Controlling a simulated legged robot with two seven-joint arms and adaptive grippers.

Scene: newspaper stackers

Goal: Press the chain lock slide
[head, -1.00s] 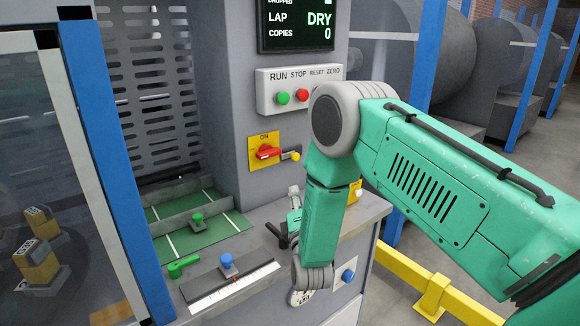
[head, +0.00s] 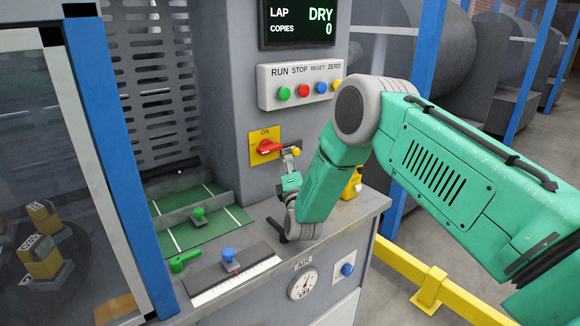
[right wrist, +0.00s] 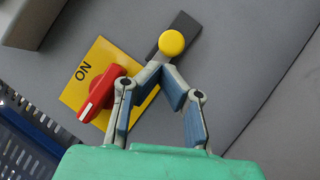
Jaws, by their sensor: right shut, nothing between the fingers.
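The chain lock slide appears to be the dark bar with a yellow knob (head: 296,152), just right of the red ON switch. In the right wrist view the yellow knob (right wrist: 172,43) sits on its dark backing bar (right wrist: 181,32). My right gripper (head: 289,158) is just below the knob in the head view. In the right wrist view its fingertips (right wrist: 160,67) meet with nothing between them, close beside the knob. I cannot tell whether they touch it. My left gripper is not in view.
The red switch (head: 270,147) on a yellow plate (head: 256,157) is immediately left of the slide. A button box (head: 298,85) and a display (head: 297,22) reading DRY are above. A counter below holds a green knob (head: 198,213) and a blue knob (head: 229,255).

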